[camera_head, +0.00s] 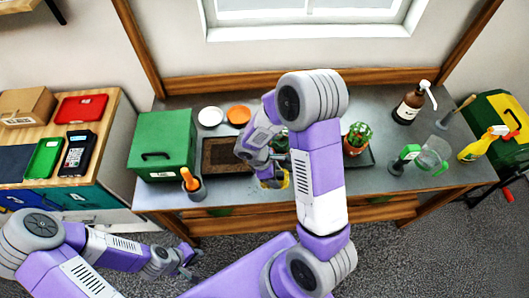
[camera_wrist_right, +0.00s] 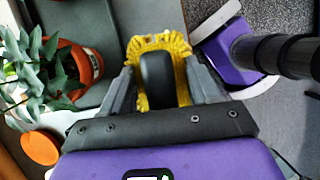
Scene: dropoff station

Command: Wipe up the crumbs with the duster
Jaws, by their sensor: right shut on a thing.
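My right gripper (camera_head: 274,166) is over the front part of the grey bench, partly hidden by my own arm. In the right wrist view, its fingers (camera_wrist_right: 162,88) are shut on the black handle of the duster (camera_wrist_right: 158,42), which has a yellow fringed head. The yellow of the duster (camera_head: 283,181) also shows low at the bench top in the head view; I cannot tell whether it touches. My left gripper (camera_head: 188,264) is empty, fingers apart, in front of the bench at the lower left.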

